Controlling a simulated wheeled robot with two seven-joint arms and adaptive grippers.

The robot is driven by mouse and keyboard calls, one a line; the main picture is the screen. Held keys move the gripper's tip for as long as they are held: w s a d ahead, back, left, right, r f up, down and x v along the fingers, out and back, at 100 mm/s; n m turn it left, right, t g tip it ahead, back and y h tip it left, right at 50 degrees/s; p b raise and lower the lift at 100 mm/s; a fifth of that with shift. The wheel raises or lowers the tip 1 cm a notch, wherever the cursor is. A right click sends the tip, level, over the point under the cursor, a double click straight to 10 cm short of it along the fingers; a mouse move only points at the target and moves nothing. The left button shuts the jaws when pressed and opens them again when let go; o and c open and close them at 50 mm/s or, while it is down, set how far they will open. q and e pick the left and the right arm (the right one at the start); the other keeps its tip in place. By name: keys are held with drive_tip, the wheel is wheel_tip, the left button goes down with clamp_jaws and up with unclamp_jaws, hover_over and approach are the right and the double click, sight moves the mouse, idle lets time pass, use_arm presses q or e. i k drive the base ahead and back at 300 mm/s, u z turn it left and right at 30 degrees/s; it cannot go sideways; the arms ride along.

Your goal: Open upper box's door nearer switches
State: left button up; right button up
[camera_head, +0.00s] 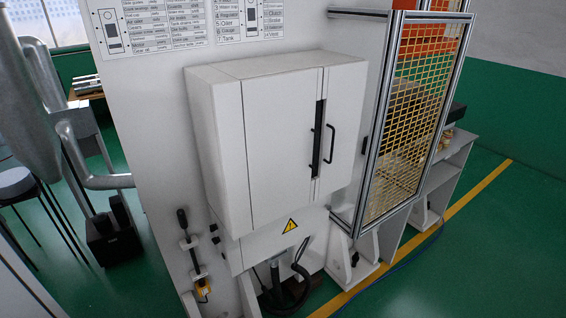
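The upper box (222,150) is a white cabinet on a white wall panel, in the middle of the head view. Its left door (275,150) and narrower-looking right door (347,115) both look closed. A dark vertical strip lies near where they meet, with a black handle (331,145) on the right door and another dark handle beside it. A black lever-like switch (182,218) and small dark knobs (214,230) are on the panel, lower left of the box. Neither of my grippers is in view.
A lower white box with a yellow warning sign (290,226) sits beneath, with black hoses below. A metal-framed yellow mesh guard (415,125) stands close on the right. Grey ducts and a stool are at left. Green floor (480,240) is clear at right.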

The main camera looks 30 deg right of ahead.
sight(278, 110)
drive_tip(key=z, duration=0.25)
drive_tip(key=k, duration=0.5)
drive_tip(key=z, duration=1.25)
drive_tip(key=i, duration=0.55)
drive_tip(key=u, duration=0.2)
